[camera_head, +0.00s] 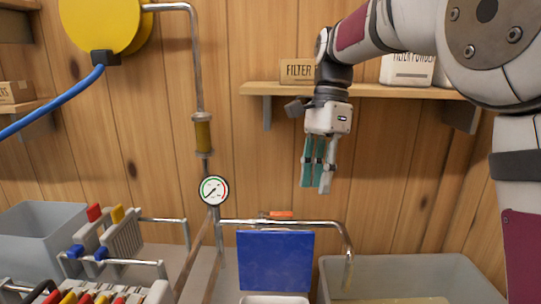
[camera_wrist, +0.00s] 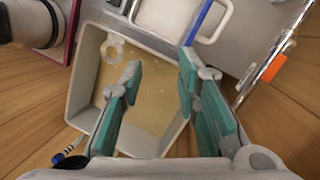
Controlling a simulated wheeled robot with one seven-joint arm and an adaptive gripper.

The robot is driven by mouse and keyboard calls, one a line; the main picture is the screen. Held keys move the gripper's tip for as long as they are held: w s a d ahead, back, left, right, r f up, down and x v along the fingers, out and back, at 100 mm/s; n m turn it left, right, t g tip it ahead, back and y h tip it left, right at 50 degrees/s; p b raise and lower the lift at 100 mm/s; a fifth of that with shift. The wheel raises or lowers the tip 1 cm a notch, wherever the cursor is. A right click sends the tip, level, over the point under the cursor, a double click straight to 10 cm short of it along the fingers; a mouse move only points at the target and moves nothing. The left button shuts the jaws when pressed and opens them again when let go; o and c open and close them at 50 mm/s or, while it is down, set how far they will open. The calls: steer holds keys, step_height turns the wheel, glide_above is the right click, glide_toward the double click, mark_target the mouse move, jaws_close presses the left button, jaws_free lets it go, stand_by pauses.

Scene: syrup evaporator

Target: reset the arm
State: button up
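My gripper (camera_head: 318,178) hangs from my arm at the upper right of the head view, in front of the wood wall and just below the shelf. It points downward and holds nothing. In the wrist view, my gripper (camera_wrist: 155,88) shows two teal-padded fingers spread apart with a clear gap between them. Below the gap is a grey bin (camera_wrist: 88,78) with a tan inside. In the head view, the same kind of bin (camera_head: 450,268) stands at the lower right, below and right of my gripper.
A shelf (camera_head: 385,91) with a box labelled FILTER (camera_head: 298,71) lies close behind my gripper. A metal spout pipe (camera_head: 300,223) and a blue panel (camera_head: 275,260) stand below. A round gauge (camera_head: 214,190), a rack with coloured clips (camera_head: 115,235) and another grey bin (camera_head: 40,235) are left.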

steer(key=s+d+r+n+t+p, duration=0.1)
steer(key=s+d+n+t, duration=0.15)
steer(key=s, duration=0.45)
steer(key=s+d+r+n+t, duration=0.1)
steer(key=s+d+n, duration=0.3)
steer(key=s, duration=0.3)
steer(key=s+d+f+n+t, duration=0.1)
steer(key=s+d+f+n, duration=0.1)
steer(key=s, duration=0.4)
steer(key=s+d+f+n+t+h+p, duration=0.1)
steer(key=s+f+n+t, duration=0.1)
steer(key=s+f+n, duration=0.3)
steer(key=shift+s+d, duration=0.4)
steer(key=shift+s, duration=0.4)
